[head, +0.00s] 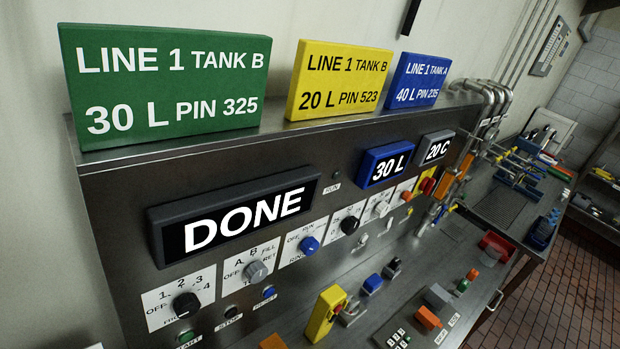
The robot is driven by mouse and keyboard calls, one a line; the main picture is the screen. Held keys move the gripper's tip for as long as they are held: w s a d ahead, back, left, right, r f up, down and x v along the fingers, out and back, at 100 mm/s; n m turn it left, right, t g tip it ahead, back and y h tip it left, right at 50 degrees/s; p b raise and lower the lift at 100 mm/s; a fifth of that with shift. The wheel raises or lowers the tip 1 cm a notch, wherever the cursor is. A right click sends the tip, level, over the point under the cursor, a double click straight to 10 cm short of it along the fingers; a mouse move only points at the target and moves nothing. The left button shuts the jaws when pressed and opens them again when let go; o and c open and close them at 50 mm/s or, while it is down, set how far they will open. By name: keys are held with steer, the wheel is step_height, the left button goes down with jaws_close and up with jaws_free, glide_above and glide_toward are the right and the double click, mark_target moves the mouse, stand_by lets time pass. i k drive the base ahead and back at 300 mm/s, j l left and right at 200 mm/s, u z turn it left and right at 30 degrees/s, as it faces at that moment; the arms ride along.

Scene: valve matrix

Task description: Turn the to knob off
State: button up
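The grey knob (256,271) sits on a white plate on the steel panel, marked OFF, A, B, FILL and RET. A partly hidden label under it seems to read TO. Its exact pointer setting is too small to tell. To its left is a black knob (186,305) marked OFF and 1 to 4. To its right is a blue knob (309,245) marked OFF and RUN. My gripper does not show in the head view, and nothing visible touches the grey knob.
Above the knobs a display (248,216) reads DONE. Green (165,85), yellow (339,80) and blue (417,80) signs stand on the panel's top. A yellow block (325,312) and a keypad (398,338) are on the steel bench below. Pipes (490,100) rise at the right.

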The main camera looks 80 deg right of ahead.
mark_target(257, 271)
steer(key=j+z, duration=0.1)
steer(key=z, duration=0.9)
steer(key=j+z, duration=0.15)
steer(key=z, duration=0.85)
steer(key=k+j+z, duration=0.1)
steer(key=z, duration=0.4)
steer(key=k+j, duration=0.1)
steer(key=j, duration=0.3)
steer(key=k+j, duration=0.15)
steer(key=j, duration=0.25)
